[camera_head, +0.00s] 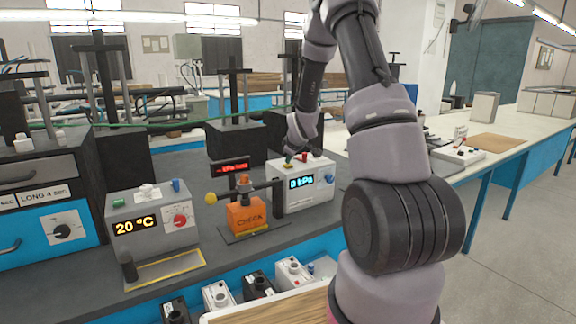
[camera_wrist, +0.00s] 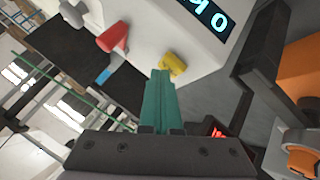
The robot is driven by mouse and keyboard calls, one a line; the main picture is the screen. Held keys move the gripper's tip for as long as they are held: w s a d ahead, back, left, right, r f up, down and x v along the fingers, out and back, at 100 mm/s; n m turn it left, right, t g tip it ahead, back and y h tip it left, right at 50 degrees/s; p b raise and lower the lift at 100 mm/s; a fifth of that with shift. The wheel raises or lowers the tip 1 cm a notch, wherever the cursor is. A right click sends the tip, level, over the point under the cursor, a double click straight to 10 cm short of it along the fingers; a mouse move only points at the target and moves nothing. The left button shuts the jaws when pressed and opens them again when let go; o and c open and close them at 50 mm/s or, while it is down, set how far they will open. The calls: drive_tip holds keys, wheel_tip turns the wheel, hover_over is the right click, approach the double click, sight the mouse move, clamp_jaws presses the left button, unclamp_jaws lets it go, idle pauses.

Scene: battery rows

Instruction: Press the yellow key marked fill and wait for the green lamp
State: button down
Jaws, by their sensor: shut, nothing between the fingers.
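The white pressure box (camera_head: 312,199) stands on the dark bench, and its display (camera_head: 301,183) reads 0 kPa. On its top are a small yellow key (camera_head: 288,164) and a red part (camera_head: 304,157). In the wrist view the yellow key (camera_wrist: 173,65) and the red part (camera_wrist: 113,37) show more clearly; no marking on the key is legible. My gripper (camera_wrist: 160,72) is shut and empty, its teal fingertips right beside the yellow key. I cannot tell whether they touch it. In the head view my gripper (camera_head: 289,154) is above the box top. I see no lit green lamp.
An orange check unit (camera_head: 246,215) with a dark side arm stands close left of the box. A grey 20 °C unit (camera_head: 152,226) is farther left. A small red display (camera_head: 230,168) is behind. Several small black and white blocks stand below the bench's front edge.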

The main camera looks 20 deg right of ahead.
sight(289, 165)
idle(0.4)
drive_tip(key=shift+r, duration=0.75)
drive_tip(key=shift+r, duration=2.5)
